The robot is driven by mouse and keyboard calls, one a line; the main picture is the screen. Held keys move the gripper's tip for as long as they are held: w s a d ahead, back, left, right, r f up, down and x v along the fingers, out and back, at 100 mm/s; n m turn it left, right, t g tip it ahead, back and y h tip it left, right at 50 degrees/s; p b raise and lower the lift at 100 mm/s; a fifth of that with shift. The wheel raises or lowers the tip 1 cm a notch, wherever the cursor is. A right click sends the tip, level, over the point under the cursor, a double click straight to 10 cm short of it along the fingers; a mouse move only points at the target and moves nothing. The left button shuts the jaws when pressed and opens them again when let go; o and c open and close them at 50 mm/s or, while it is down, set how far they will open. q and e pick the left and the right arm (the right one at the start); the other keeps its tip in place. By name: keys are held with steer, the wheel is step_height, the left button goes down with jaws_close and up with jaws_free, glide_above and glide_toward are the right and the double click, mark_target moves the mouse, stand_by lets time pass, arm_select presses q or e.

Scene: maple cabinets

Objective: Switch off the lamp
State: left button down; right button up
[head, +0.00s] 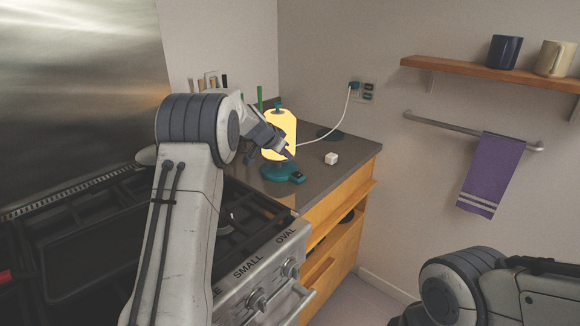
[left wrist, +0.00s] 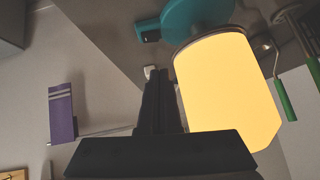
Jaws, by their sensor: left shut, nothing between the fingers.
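The lamp (head: 283,128) stands on the grey counter, its shade glowing yellow above a teal base (head: 275,173). A small dark switch block (head: 297,177) sits at the front of the base. In the left wrist view the lit shade (left wrist: 222,95) is large, with the teal base (left wrist: 200,14) and the switch block (left wrist: 147,31) above it in the picture. My left gripper (head: 288,154) is shut and empty, in front of the shade and above the switch block. It shows dark in the left wrist view (left wrist: 158,75). My right gripper is out of view; only part of that arm shows.
A stove (head: 215,225) lies left of the counter (head: 350,152). A white cube (head: 331,158) lies right of the lamp. A white cord (head: 338,121) runs to a wall outlet (head: 368,91). Green-handled utensils (left wrist: 280,100) stand behind the lamp. A purple towel (head: 489,175) hangs at right.

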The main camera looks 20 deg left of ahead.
mark_target(293, 173)
arm_select(q)
steer(key=w+f, duration=0.1)
steer(key=f, duration=0.1)
steer(key=w+f, duration=0.1)
steer(key=f, duration=0.1)
steer(key=w+f+p, duration=0.1)
steer(key=f, duration=0.1)
steer(key=shift+w+f, duration=0.1)
steer(key=shift+w, duration=0.05)
steer(key=shift+f, duration=0.45)
steer(key=shift+w+a+f+h+b, duration=0.1)
steer(key=shift+a+f+h+b, duration=0.15)
steer(key=shift+f+b, duration=0.25)
steer(key=shift+n+h, duration=0.25)
steer(key=shift+n, duration=0.05)
steer(key=shift+d+r, duration=0.1)
